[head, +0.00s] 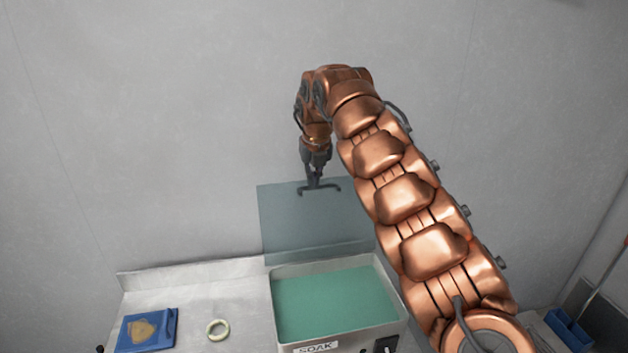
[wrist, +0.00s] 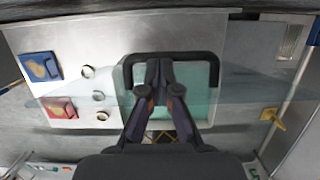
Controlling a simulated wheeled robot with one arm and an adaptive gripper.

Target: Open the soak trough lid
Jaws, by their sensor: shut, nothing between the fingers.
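The soak trough (head: 384,334) is a pale box with a SOAK label on its front. Green liquid (head: 335,300) shows inside it. Its clear bluish lid (head: 310,228) stands raised, roughly upright, at the trough's back edge. A dark bar handle (head: 331,187) sits near the lid's top edge. My gripper (head: 313,185) points down at the handle with its fingers shut and empty. In the wrist view the shut fingertips (wrist: 160,66) lie within the outline of the dark U-shaped handle (wrist: 173,55). I cannot tell whether they touch it.
On the counter (head: 195,295) left of the trough are a blue tray (head: 168,330) with a tan piece and a pale ring (head: 218,329). The wrist view also shows a red tray (wrist: 60,108) and more rings. A grey wall stands behind the lid. A blue bin (head: 568,328) is right.

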